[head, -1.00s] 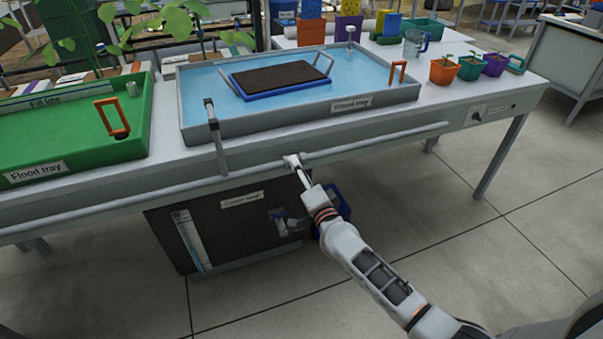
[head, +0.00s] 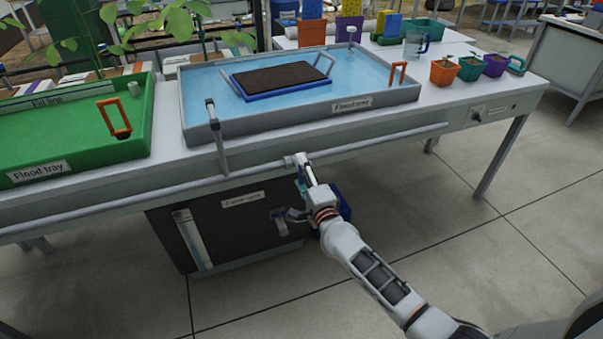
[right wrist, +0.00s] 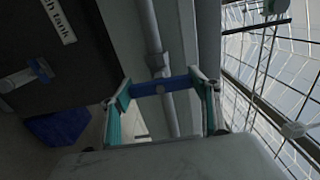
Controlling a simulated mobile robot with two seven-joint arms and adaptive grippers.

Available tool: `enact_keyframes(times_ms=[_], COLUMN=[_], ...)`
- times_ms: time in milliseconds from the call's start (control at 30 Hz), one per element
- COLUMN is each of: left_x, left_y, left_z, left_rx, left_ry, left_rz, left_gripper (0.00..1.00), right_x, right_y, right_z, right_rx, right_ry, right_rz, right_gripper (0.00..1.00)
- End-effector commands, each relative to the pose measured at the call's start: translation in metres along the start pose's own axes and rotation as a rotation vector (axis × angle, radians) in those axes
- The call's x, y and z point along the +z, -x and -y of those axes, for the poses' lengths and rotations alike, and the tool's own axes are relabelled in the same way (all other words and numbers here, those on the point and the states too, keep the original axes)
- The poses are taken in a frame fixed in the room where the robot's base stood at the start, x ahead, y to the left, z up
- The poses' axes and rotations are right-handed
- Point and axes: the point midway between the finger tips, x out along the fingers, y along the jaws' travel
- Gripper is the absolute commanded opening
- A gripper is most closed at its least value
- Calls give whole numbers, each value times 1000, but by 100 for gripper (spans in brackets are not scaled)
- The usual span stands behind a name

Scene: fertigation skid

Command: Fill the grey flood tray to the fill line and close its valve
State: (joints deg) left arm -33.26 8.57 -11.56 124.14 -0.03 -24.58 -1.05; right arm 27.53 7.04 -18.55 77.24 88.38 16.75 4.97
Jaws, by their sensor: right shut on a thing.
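The grey flood tray (head: 300,119) stands on the bench and holds blue water around a dark slab on a blue carrier (head: 280,78). I cannot make out a fill line inside it. My right gripper (head: 303,165) is below the tray's front, at the pipe under the bench edge. In the right wrist view, its teal-padded fingers (right wrist: 165,100) are shut on a blue valve handle (right wrist: 160,88), which spans between them in front of the pipe (right wrist: 152,40). In the head view, the gripper hides the handle. My left gripper is out of view.
A green flood tray (head: 75,157) with an orange handle stands at left. A post (head: 217,140) rises at the grey tray's front left. A dark tank (head: 225,235) is under the bench, with a blue bin (head: 344,205) beside it. Small pots stand at right.

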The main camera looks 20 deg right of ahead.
Motion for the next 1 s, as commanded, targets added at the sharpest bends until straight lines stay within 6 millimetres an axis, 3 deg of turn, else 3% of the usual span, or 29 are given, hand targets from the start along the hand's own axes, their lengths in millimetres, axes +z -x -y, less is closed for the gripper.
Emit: enact_keyframes(times_ms=[200,233,300,733,1000], left_x=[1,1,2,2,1], left_y=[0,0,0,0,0], left_z=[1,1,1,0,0], left_rx=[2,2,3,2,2], left_ry=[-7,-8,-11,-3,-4], left_rz=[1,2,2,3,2], left_gripper=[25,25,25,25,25], right_x=[0,0,0,0,0], right_y=[0,0,0,6,51], right_z=[0,0,0,-1,-2], right_rx=[0,0,0,1,2], right_ry=[-6,-6,-6,-5,-3], right_rz=[-2,-2,-2,0,0], right_gripper=[40,67,79,79,79])
